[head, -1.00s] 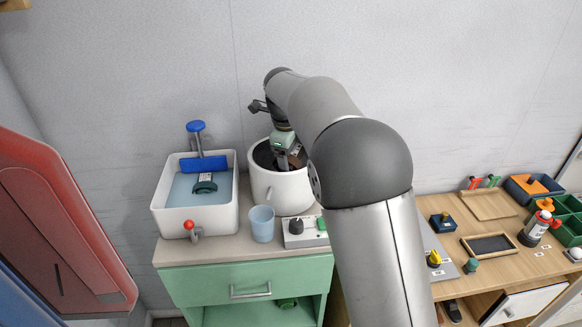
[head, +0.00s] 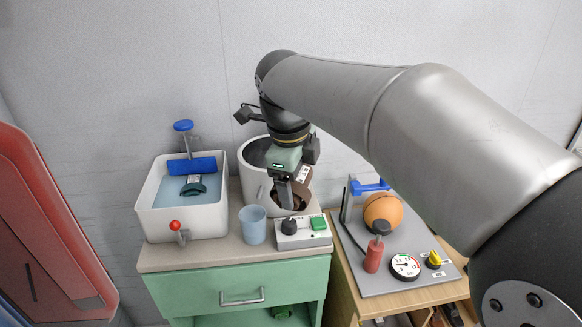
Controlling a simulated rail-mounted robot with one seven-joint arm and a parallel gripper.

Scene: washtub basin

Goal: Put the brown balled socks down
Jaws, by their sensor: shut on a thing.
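My gripper (head: 291,200) points down at the front right of the white round tub (head: 250,185). It is shut on the brown balled socks (head: 305,190), which show as a dark brown lump beside and behind the fingers. A small white tag shows at the top of the lump. The socks overlap the tub's front right wall in the head view, above and behind the control box. The fingers and gripper body hide part of the socks. I cannot tell how high they are above the counter.
The counter (head: 165,260) holds a white basin (head: 150,200) of water with a dark green item in it, a blue cup (head: 253,225) and a control box (head: 302,232) with a knob and green button. A grey board (head: 350,255) with an orange ball (head: 383,212) stands to the right.

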